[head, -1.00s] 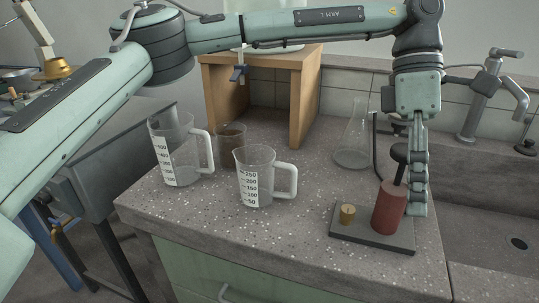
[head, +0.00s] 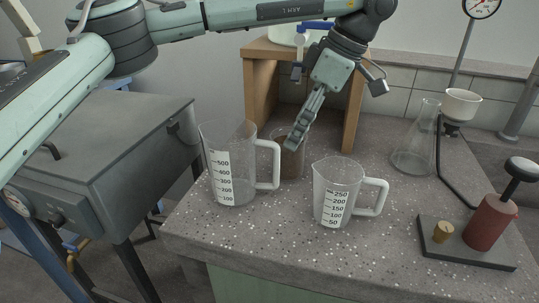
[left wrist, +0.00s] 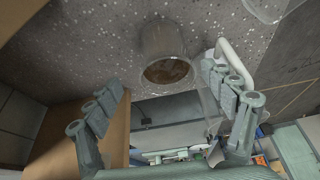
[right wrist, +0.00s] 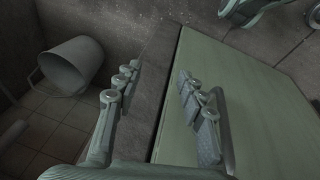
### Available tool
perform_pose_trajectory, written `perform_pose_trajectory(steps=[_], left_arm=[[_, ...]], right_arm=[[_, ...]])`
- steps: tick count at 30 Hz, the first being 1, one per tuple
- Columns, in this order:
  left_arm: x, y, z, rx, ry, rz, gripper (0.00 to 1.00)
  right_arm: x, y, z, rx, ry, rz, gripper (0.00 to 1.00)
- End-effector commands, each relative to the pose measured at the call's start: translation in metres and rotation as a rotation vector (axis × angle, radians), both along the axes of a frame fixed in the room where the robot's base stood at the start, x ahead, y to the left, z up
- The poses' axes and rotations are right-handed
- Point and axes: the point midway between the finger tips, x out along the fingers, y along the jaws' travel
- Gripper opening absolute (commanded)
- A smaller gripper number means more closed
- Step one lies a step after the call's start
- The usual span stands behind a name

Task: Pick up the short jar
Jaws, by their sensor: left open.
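The short jar (head: 291,165) is a clear cylinder with brown contents, standing on the bench behind and between two measuring jugs. In the left wrist view the jar (left wrist: 163,45) shows its round mouth and brown contents. My left gripper (head: 296,138) is at the jar's upper part in the head view and partly hides it. In the left wrist view my left gripper (left wrist: 164,80) is open, its fingers to either side of the jar's mouth; I see no contact. My right gripper (right wrist: 155,75) is open and empty, seen only in the right wrist view.
A large jug (head: 235,190) and a smaller jug (head: 335,205) stand in front of the jar. A wooden stand (head: 256,85) is behind it. A conical flask (head: 415,150) and a base (head: 468,255) with a red cylinder (head: 487,222) are to the right.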

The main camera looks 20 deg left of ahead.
Motion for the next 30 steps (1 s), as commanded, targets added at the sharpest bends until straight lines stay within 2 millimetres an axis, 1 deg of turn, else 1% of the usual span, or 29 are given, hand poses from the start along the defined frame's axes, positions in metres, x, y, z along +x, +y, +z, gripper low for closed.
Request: perform_pose_trajectory(steps=[8,13,18,21,27,30], left_arm=[[-0.002,0.011,-0.027,-0.001,0.003,-0.001,0.83],[-0.008,0.024,-0.047,-0.001,0.004,0.000,0.83],[-0.009,0.033,-0.066,-0.001,0.002,0.000,0.83],[-0.009,0.034,-0.070,0.000,0.001,-0.002,0.83],[-0.009,0.034,-0.070,0.000,0.000,-0.002,0.83],[-0.009,0.034,-0.070,0.000,-0.001,-0.001,0.70]], right_arm=[[0.001,0.000,0.003,-0.002,0.000,0.000,0.40],[0.003,0.000,0.008,-0.001,-0.010,0.000,0.40],[0.001,-0.001,0.003,-0.001,-0.004,-0.001,0.40],[0.000,-0.001,0.001,-0.002,0.003,-0.002,0.40],[-0.001,-0.001,0.000,-0.002,0.004,-0.002,0.40],[-0.001,-0.001,0.000,-0.002,0.004,-0.002,0.40]])
